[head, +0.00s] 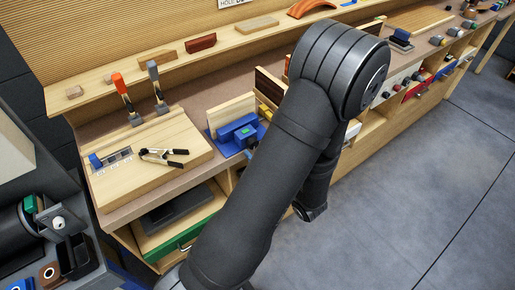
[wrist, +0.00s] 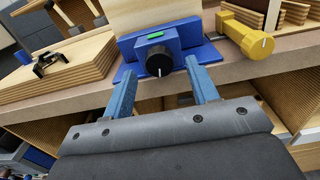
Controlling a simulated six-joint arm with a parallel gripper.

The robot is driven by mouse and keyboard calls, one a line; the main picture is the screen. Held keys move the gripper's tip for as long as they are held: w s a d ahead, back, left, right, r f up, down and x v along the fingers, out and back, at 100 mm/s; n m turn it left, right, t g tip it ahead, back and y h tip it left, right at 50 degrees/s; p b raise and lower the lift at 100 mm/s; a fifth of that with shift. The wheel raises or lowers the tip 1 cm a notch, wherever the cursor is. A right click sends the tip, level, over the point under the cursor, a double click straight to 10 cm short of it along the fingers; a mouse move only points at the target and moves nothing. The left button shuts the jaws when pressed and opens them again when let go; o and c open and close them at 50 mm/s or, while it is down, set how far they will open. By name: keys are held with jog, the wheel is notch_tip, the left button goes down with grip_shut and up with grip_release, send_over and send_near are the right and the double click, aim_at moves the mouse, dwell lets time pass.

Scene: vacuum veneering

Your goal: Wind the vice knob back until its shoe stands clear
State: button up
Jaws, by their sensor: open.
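In the wrist view a blue vice (wrist: 182,44) stands at the bench's front edge. Its black round knob (wrist: 159,61) faces me, with a white mark on its lower face and a green strip above it. A pale upright board (wrist: 150,12) stands behind the vice's blue front. My gripper (wrist: 158,80) is open, its two blue fingers pointing at the vice, one on each side of the knob and apart from it. In the head view the blue vice (head: 238,134) and the pale board (head: 231,112) show left of my arm. The shoe's contact with the board cannot be made out.
A yellow vice (wrist: 246,36) stands close on the right. On the left a thick wooden board (wrist: 62,68) carries a black-handled tool (wrist: 48,62). The bench front has open shelves below.

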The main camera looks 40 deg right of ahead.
jog(key=shift+w, duration=0.8)
jog(key=c, duration=1)
jog(key=shift+n, duration=0.4)
jog(key=n, duration=2.2)
jog(key=shift+r, duration=0.1)
jog(key=shift+n, duration=0.4)
